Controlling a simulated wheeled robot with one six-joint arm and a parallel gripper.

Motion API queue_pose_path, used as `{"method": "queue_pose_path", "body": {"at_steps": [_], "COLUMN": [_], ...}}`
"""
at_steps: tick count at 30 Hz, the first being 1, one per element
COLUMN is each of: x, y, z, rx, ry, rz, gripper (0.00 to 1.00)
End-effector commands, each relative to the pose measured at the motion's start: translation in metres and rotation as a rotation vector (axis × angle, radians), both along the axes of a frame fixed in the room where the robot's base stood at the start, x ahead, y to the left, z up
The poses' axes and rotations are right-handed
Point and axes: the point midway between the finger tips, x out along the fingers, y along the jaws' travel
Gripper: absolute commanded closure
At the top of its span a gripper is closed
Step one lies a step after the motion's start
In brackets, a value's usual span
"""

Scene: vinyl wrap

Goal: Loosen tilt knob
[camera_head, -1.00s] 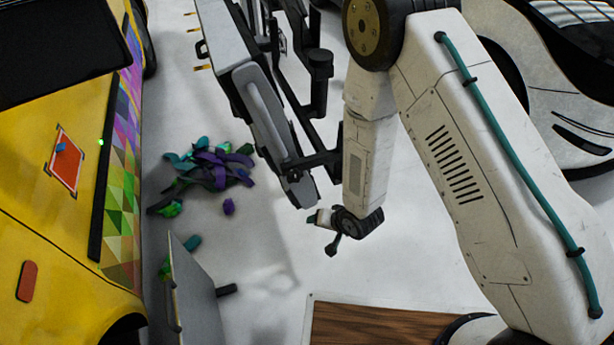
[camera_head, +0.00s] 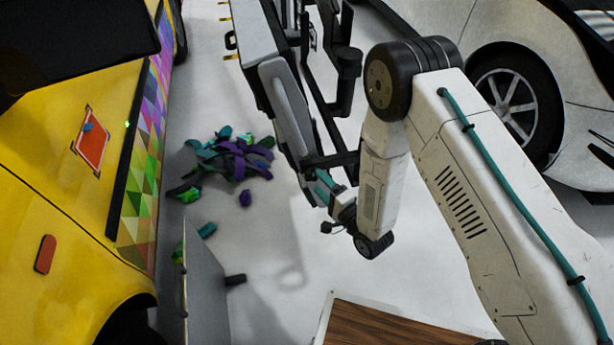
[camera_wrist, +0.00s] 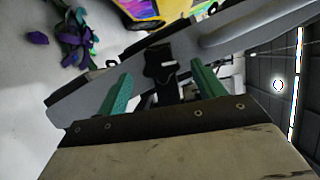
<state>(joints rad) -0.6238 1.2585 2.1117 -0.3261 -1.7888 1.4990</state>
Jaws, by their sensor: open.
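A black knob-like part (camera_wrist: 160,63) shows in the wrist view against the long grey body (camera_wrist: 95,98) of a machine. I take it for the tilt knob, but its shape is dark and hard to make out. My gripper (camera_wrist: 160,76) is open, its two teal fingers spread on either side of that part. I cannot tell whether they touch it. In the head view my gripper (camera_head: 325,184) is at the lower end of the grey and black machine (camera_head: 288,105), close beside its black bracket. The knob cannot be picked out there.
A yellow car (camera_head: 60,220) with a patterned side stands at left. Vinyl scraps (camera_head: 232,160) lie heaped on the pale floor. A grey panel (camera_head: 205,290) stands in front. A wooden board (camera_head: 385,330) is at the bottom, and a white car (camera_head: 515,95) at right.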

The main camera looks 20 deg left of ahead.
Motion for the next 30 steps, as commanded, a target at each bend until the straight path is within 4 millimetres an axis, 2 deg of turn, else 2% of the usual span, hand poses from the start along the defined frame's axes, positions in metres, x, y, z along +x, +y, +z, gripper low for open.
{"method": "queue_pose_path", "body": {"at_steps": [6,16,17,21,23,24,26,30], "x": [0.015,0.018,0.018,0.018,0.017,0.014,0.016,0.016], "y": [0.022,0.026,0.026,0.026,0.026,0.060,0.044,0.030], "z": [0.000,0.000,0.000,0.000,0.000,0.001,0.001,0.001], "rx": [0.001,-0.001,-0.001,-0.001,-0.001,0.002,-0.002,-0.017], "ry": [-0.001,0.001,0.000,0.000,0.000,-0.003,-0.001,-0.008], "rz": [0.001,0.001,0.001,0.001,0.001,0.011,0.006,0.004], "gripper": [0.31,0.31,0.37,0.76,0.76,0.74,0.76,0.76]}}
